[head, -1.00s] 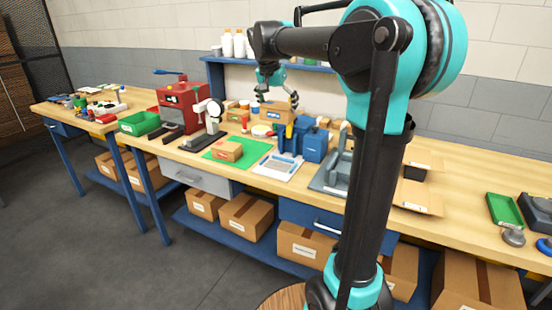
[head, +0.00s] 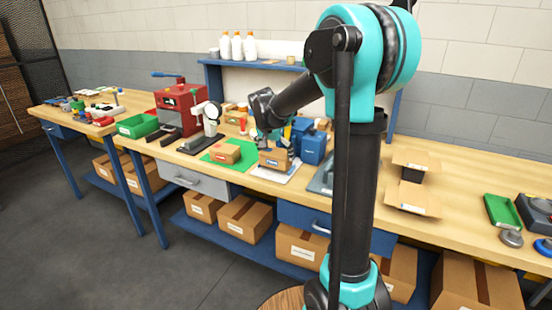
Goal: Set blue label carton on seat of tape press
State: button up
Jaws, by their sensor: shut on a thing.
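The blue label carton (head: 274,162) is a small brown box with a blue mark on its front. My gripper (head: 271,147) is shut on it from above. The carton is over the white plate (head: 281,177) in front of the blue tape press (head: 299,130). I cannot tell whether its underside touches the plate or hangs just above it. The carton and my arm hide much of the press and its seat.
A similar carton (head: 226,153) lies on a green mat (head: 217,161) to the left. A blue box (head: 313,149) stands close at the right. A red machine (head: 180,107) and a green bin (head: 138,125) are farther left. Open cartons (head: 413,197) lie to the right.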

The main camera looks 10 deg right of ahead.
jog(key=shift+f, duration=0.85)
jog(key=shift+f, duration=0.1)
jog(key=o, duration=0.8)
jog(key=shift+o, duration=0.2)
jog(key=v, duration=1.2)
jog(key=s+d+f+n+y, duration=0.1)
jog(key=s+d+f+n, duration=0.2)
jog(key=s+f, duration=0.8)
jog(key=s+d+f+n+y, duration=0.1)
jog(key=s+d+f+n, duration=0.2)
jog(key=s+f, duration=0.7)
jog(key=s+n, duration=0.1)
jog(key=s, duration=0.4)
jog(key=shift+s+d+f+y, duration=0.3)
jog(key=shift+d+f+y, duration=0.1)
